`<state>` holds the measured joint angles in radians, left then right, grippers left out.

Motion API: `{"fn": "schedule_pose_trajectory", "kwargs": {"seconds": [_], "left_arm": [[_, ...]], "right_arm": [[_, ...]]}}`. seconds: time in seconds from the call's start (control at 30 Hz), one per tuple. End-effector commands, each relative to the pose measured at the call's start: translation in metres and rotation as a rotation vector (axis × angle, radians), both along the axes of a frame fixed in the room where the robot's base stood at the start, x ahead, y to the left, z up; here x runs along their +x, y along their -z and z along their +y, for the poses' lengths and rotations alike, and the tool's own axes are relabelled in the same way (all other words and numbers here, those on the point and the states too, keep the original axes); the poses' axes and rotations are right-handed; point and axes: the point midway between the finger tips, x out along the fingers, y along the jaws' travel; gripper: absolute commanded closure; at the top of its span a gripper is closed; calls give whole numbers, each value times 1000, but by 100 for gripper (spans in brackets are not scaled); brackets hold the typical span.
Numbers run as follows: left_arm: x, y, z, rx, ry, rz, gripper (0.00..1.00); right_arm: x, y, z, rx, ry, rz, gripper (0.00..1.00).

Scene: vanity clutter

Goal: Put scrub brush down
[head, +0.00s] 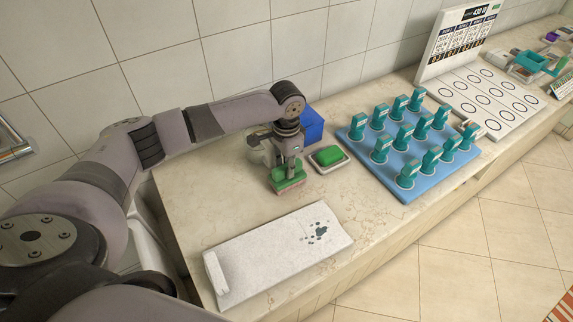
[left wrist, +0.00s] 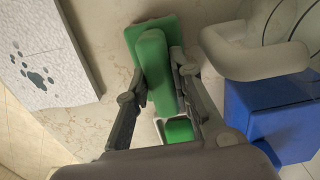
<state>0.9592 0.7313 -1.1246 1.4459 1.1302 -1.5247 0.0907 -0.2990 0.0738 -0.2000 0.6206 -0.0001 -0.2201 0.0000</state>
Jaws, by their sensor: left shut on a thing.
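The green scrub brush (head: 287,179) is in my left gripper (head: 291,168), low over the counter behind the white paw-print mat. In the left wrist view my left gripper (left wrist: 160,95) has a finger on each side of the brush's raised green handle (left wrist: 155,70), and the wider green base (left wrist: 150,28) shows beyond it. I cannot tell whether the brush touches the counter. My right gripper is not in view.
A green item in a small dish (head: 345,165) sits just right of the brush. A blue box (head: 312,125) stands behind. A blue board (head: 450,175) with several teal items is at right. The white paw-print mat (head: 255,265) lies in front. Counter around the brush's left is clear.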

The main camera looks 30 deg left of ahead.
Motion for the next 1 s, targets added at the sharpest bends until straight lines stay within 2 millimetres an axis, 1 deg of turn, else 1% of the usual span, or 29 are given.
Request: {"fn": "schedule_pose_trajectory", "kwargs": {"seconds": [0.03,0.07,0.33,0.6,0.73,0.87,1.0], "left_arm": [[0,1,0,-1,0,1,100],[0,2,0,-1,0,1,77],[0,1,0,1,0,1,59],[0,1,0,1,0,1,59],[0,-5,0,0,-1,0,59],[1,-25,0,-2,-1,-3,59],[1,-55,0,0,0,-4,59]], "right_arm": [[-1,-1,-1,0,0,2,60],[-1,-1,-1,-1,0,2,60],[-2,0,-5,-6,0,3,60],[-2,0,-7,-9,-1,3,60],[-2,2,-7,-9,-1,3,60],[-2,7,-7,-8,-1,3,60],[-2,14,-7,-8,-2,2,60]]}}
